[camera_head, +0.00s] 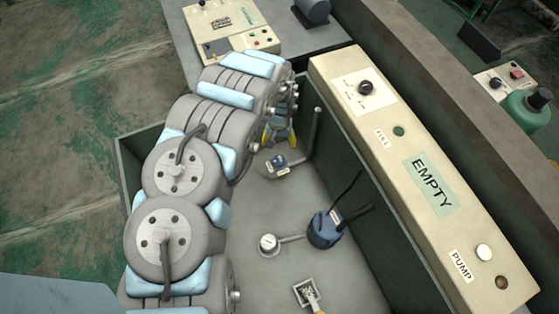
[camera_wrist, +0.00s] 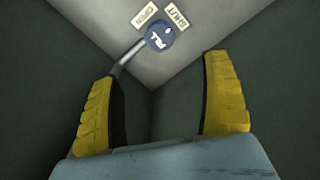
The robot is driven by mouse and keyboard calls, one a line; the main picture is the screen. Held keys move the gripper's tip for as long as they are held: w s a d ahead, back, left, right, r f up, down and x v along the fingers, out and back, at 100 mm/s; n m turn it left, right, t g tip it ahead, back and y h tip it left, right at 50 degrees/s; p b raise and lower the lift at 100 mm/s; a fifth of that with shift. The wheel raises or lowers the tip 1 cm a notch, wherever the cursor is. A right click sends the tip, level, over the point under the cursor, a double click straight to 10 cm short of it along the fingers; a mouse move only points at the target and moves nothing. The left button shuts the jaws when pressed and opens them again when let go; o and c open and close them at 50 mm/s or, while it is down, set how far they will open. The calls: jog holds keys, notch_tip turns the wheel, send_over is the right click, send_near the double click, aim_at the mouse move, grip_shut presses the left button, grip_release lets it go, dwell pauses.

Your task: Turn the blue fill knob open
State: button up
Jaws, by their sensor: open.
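In the head view the knob (camera_head: 279,161) sits on the floor of the green-walled bay. My gripper (camera_wrist: 160,70) is open, with its two yellow-padded fingers wide apart and nothing between them. The knob lies beyond the fingertips, between their lines of reach, and appears apart from them. In the head view my gripper (camera_head: 275,137) is partly hidden behind my arm, just behind the knob.
A long cream panel (camera_head: 432,183) marked FILL, EMPTY and PUMP runs along the bay's right wall. A blue fitting with a black handle (camera_head: 325,228), a round gauge (camera_head: 268,243) and a small square box (camera_head: 308,291) stand on the bay floor. A grey pipe (camera_head: 314,133) rises near the knob.

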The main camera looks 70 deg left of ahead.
aim_at(279, 160)
jog(key=shift+f+b, duration=2.15)
jog(key=shift+f, duration=5)
jog(key=c, duration=1.2)
